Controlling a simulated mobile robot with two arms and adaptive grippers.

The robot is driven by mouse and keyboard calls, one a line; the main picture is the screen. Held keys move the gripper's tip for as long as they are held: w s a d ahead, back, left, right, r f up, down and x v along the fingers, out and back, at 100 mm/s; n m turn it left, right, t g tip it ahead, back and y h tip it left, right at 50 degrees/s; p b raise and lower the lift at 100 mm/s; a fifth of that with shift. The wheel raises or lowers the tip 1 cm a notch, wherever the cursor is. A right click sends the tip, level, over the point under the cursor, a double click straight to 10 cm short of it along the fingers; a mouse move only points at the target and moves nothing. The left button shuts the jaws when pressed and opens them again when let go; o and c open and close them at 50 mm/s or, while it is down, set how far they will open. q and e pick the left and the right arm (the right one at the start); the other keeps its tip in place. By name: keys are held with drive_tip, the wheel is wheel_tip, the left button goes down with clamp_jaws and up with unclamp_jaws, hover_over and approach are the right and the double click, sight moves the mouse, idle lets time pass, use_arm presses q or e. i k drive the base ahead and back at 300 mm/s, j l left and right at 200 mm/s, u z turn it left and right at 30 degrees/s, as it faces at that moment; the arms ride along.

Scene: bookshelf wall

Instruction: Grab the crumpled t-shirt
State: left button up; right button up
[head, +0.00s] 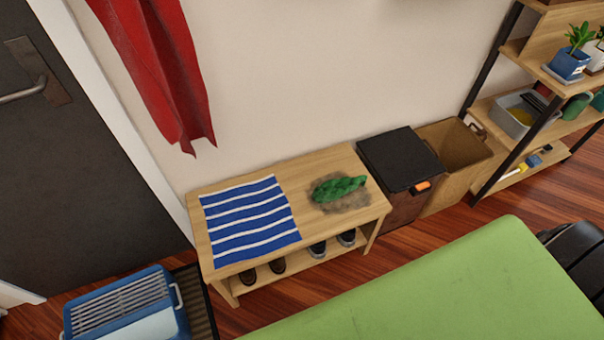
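A small crumpled green cloth (339,188), which looks like the crumpled t-shirt, lies on the right part of a low wooden bench (316,228). A fuzzy brown-grey patch (345,202) spreads on the bench top around and under it. A flat blue-and-white striped cloth (248,222) covers the left part of the bench top, apart from the green cloth. Neither of my grippers is in view.
Shoes (318,249) stand on the bench's lower shelf. A black-lidded bin (400,160) and an open brown box (455,150) stand right of it. A green surface (440,295) fills the front. A blue crate (120,300) stands left; a red cloth (158,70) hangs above.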

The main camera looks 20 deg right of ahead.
sight(333, 190)
drive_tip(key=i+j+z, duration=0.1)
drive_tip(key=j+z, duration=0.15)
drive_tip(key=z, duration=0.2)
drive_tip(key=i+j+z, duration=0.1)
drive_tip(key=j+z, duration=0.15)
drive_tip(key=z, duration=0.2)
drive_tip(key=j+z, duration=0.3)
drive_tip(key=z, duration=0.15)
